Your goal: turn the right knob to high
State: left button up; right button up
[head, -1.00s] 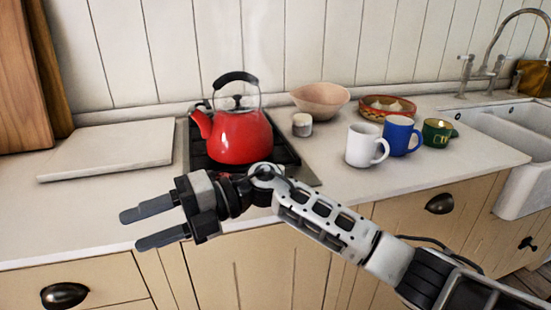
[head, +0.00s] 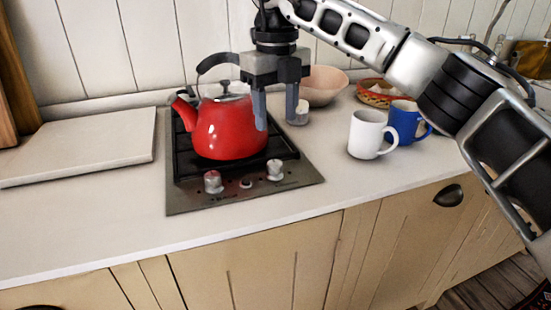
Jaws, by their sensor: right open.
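The right knob (head: 274,169) is a small pale knob on the front panel of the dark hob (head: 190,200). The right knob's exact setting is too small to read. My right gripper (head: 275,112) is open and empty, with its fingers pointing down. In the picture it is above the right knob, and its left finger overlaps the red kettle (head: 225,130). I cannot tell whether the finger touches the kettle. The kettle stands on the hob. My left gripper is not in view.
A small jar (head: 299,115) is just right of the gripper. A pink bowl (head: 322,88), white mug (head: 368,135), blue mug (head: 405,123) and patterned bowl (head: 372,94) stand to the right. A pale board (head: 80,150) lies left of the hob. The front counter (head: 110,225) is clear.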

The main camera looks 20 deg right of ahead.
aim_at(276, 164)
notch_tip(276, 164, down, 10)
dwell(0.3)
jog(key=c, duration=1)
